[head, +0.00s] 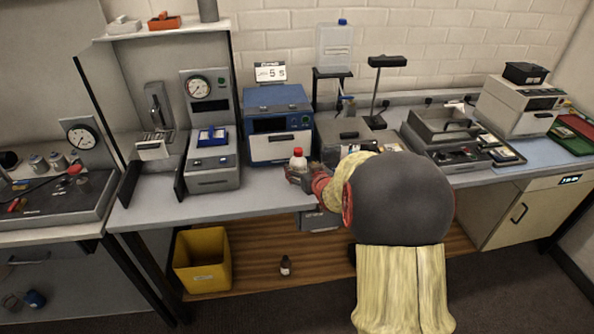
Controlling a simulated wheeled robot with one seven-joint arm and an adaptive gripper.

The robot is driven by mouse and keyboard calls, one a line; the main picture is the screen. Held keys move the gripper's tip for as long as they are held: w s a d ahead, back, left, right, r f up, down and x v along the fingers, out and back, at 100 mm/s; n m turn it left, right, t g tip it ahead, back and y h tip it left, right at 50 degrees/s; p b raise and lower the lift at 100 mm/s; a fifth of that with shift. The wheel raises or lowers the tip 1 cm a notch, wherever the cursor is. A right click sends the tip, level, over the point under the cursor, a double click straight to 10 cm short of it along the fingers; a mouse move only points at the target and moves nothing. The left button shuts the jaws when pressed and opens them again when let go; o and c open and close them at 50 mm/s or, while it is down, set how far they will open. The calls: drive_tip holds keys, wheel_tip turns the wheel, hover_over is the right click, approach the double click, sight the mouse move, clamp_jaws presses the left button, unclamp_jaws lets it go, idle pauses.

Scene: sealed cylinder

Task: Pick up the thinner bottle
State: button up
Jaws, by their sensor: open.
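A white bottle with a red cap (298,160) stands upright on the grey bench, in front of the blue box-shaped device. A small dark bottle with a pale label (285,266) stands upright on the wooden lower shelf below the bench. My gripper (299,175) is open at the white bottle, its fingers just in front of or beside the bottle's lower part. I cannot tell whether the fingers are around it or touching it. My arm hides part of the bench to the right and part of the lower shelf.
The blue device (279,122) stands right behind the white bottle, and a grey gauge device (210,143) is to the left. A yellow bin (203,262) stands on the lower shelf, left of the dark bottle. The bench strip left of my gripper is clear.

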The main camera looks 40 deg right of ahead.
sight(301, 168)
drive_tip(key=b+x, duration=0.1)
drive_tip(key=x, duration=0.2)
drive_tip(key=shift+w+f, duration=0.25)
drive_tip(key=shift+w, duration=0.05)
drive_tip(key=shift+w+d+b, duration=0.2)
drive_tip(key=shift+w+b, duration=0.05)
drive_tip(key=shift+b, duration=0.05)
drive_tip(key=shift+c, duration=0.5)
drive_tip(key=shift+r, duration=0.1)
drive_tip(key=c, duration=1.4)
